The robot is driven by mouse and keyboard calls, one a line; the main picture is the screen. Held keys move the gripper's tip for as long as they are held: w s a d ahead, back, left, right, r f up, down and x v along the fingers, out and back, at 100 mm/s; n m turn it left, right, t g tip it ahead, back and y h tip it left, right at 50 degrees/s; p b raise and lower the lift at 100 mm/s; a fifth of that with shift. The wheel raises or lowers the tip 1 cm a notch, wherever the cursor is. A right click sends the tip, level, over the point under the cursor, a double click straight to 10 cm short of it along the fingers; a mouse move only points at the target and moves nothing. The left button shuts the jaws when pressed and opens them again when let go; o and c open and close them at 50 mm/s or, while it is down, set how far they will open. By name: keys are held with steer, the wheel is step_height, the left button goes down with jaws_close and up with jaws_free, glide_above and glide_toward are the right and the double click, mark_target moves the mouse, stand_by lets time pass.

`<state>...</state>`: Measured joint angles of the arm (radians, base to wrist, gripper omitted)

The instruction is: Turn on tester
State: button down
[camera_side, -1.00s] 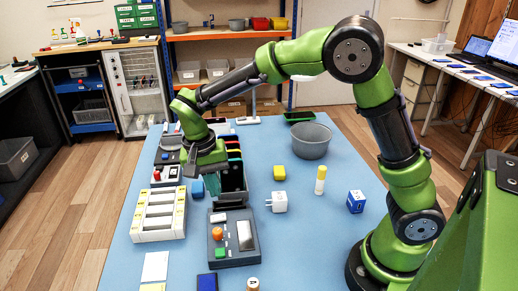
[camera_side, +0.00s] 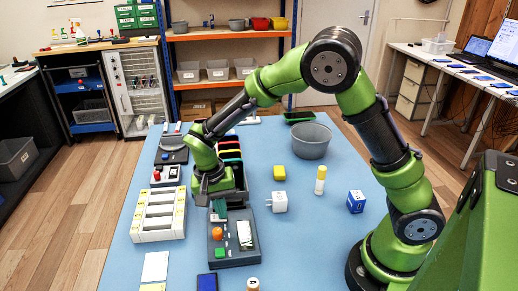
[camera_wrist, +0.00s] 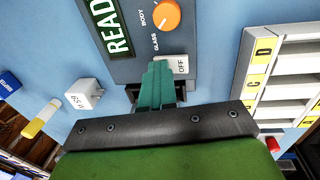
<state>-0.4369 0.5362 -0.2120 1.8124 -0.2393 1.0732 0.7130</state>
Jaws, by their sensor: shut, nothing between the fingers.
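The tester (camera_side: 232,255) is a dark grey box on the blue table, with an orange knob (camera_side: 216,233), a green button (camera_side: 220,253) and a screen (camera_side: 245,235). In the wrist view the tester (camera_wrist: 135,72) shows the knob (camera_wrist: 166,15) with the labels GLASS and BODY. Its screen (camera_wrist: 110,25) shows light letters beginning READ. My gripper (camera_side: 219,212) is shut and empty, pointing down at the tester's far end. In the wrist view its teal fingertips (camera_wrist: 160,66) are at a pale switch (camera_wrist: 181,65) marked OFF and partly cover it. I cannot tell whether they touch.
A white slotted rack (camera_side: 158,215) stands left of the tester. A white charger cube (camera_side: 279,202), a yellow block (camera_side: 279,172), a glue stick (camera_side: 320,180) and a blue box (camera_side: 356,201) stand to the right. A grey bowl (camera_side: 311,140) is farther back. A dark phone (camera_side: 207,282) lies in front.

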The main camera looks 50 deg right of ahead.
steer(key=shift+f, duration=0.25)
steer(key=shift+w+a+r, duration=0.15)
steer(key=shift+w+a, duration=0.35)
steer(key=shift+a, duration=0.15)
steer(key=shift+r, duration=0.1)
step_height(320, 180, up, 14)
steer(key=w+a, duration=0.1)
steer(key=shift+w+a, duration=0.15)
steer(key=shift+w, duration=0.05)
steer(key=shift+w, duration=0.1)
